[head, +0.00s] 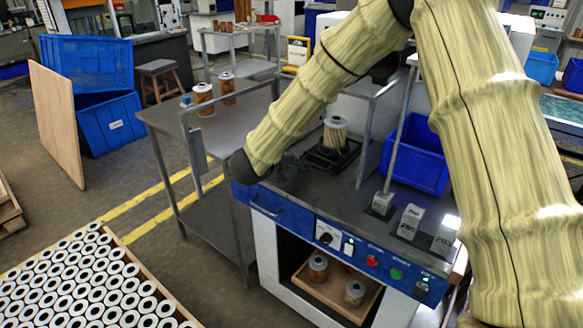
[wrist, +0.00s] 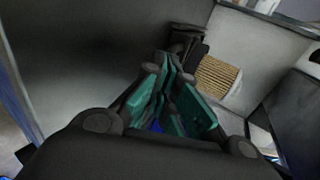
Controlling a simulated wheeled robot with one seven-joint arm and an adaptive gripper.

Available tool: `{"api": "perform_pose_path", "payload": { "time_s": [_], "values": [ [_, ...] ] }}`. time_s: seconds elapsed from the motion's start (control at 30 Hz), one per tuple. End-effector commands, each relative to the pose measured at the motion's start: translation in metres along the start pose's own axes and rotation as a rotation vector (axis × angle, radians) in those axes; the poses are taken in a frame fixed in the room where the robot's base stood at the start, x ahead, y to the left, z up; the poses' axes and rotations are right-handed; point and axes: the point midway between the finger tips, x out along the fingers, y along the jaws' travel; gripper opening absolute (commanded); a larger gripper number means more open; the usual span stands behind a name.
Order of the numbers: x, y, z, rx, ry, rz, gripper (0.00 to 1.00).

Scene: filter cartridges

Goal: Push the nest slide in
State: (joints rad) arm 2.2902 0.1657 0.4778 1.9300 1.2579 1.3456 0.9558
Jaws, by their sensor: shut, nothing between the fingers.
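The nest slide (head: 322,158) is a dark, low carriage on the machine's grey top, with a filter cartridge (head: 335,134) standing upright in it. In the wrist view, the cartridge's pleated tan side (wrist: 217,78) shows right of the fingers, beside a black block (wrist: 187,42) that looks like part of the slide. My gripper (head: 291,163) is low over the machine top, left of the slide and mostly hidden by my arm. In the wrist view, its teal fingers (wrist: 176,75) are shut and empty, pointing towards the black block. I cannot tell whether they touch it.
The machine's blue front edge has a handle (head: 266,210). Grey posts stand around the slide, and weight-like blocks (head: 410,221) sit to the right. A blue bin (head: 418,150) is behind. A side table (head: 164,118) with cartridges stands left; a crate of cartridges is front left.

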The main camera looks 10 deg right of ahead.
Motion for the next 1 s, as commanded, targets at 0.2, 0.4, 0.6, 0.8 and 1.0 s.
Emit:
{"api": "perform_pose_path", "payload": {
  "time_s": [0.2,0.4,0.6,0.8,1.0],
  "values": [
    [0.008,-0.002,0.0,0.0,0.0,0.0,0.0],
    [0.008,-0.002,0.0,0.0,0.0,0.0,0.0],
    [0.014,-0.005,0.0,0.001,0.001,0.0,0.0],
    [0.043,-0.021,0.001,0.003,0.002,0.0,0.0],
    [0.052,-0.026,0.001,0.0,0.0,0.0,0.0]
  ]
}}
